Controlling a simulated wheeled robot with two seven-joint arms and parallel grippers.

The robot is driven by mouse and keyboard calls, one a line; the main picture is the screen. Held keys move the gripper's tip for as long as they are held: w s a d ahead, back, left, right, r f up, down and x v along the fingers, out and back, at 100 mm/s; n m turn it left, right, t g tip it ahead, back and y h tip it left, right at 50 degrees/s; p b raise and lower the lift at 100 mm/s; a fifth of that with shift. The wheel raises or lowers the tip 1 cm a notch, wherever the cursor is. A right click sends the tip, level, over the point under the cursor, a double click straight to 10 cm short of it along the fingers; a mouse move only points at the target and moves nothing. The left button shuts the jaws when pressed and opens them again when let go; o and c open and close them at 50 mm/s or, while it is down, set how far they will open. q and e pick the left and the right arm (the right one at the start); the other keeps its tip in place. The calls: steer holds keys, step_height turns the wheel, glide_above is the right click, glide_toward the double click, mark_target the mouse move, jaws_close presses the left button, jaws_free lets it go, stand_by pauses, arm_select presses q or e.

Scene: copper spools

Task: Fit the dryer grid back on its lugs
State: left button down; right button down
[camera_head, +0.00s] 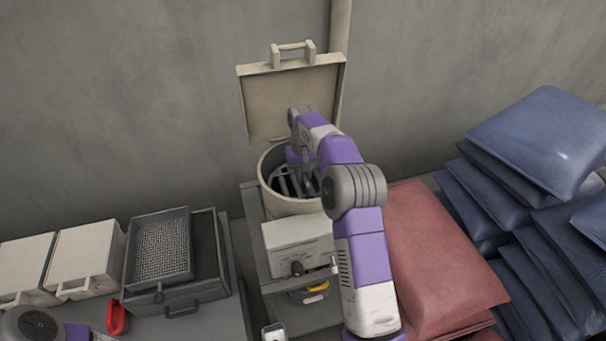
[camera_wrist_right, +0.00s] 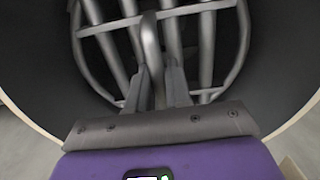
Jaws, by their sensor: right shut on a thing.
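The dryer is a cream round drum (camera_head: 268,165) with its square lid (camera_head: 290,95) standing open against the wall. The dryer grid (camera_head: 283,182), round with grey metal bars, is inside the drum. In the right wrist view the grid (camera_wrist_right: 207,45) fills the middle of the dark drum interior, with an upright loop handle (camera_wrist_right: 150,45) at its centre. My right gripper (camera_wrist_right: 158,88) reaches down into the drum and is shut on the grid's handle. The lugs are not visible. I cannot tell whether the grid rests on them. My left gripper is out of view; part of the left arm shows at the lower left.
A control box (camera_head: 300,245) with a knob fronts the drum. Left are a tray with mesh (camera_head: 163,250), cream boxes (camera_head: 85,255) and a red object (camera_head: 117,318) on a bench. Red sacks (camera_head: 430,250) and blue sacks (camera_head: 540,150) are stacked close on the right.

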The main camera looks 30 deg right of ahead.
steer(key=c, duration=1)
jaws_free()
steer(key=shift+f, duration=0.1)
steer(key=shift+c, duration=0.2)
step_height(320, 180, up, 12)
steer(key=p, duration=0.2)
steer(key=shift+r, duration=0.2)
steer(key=shift+f, duration=0.1)
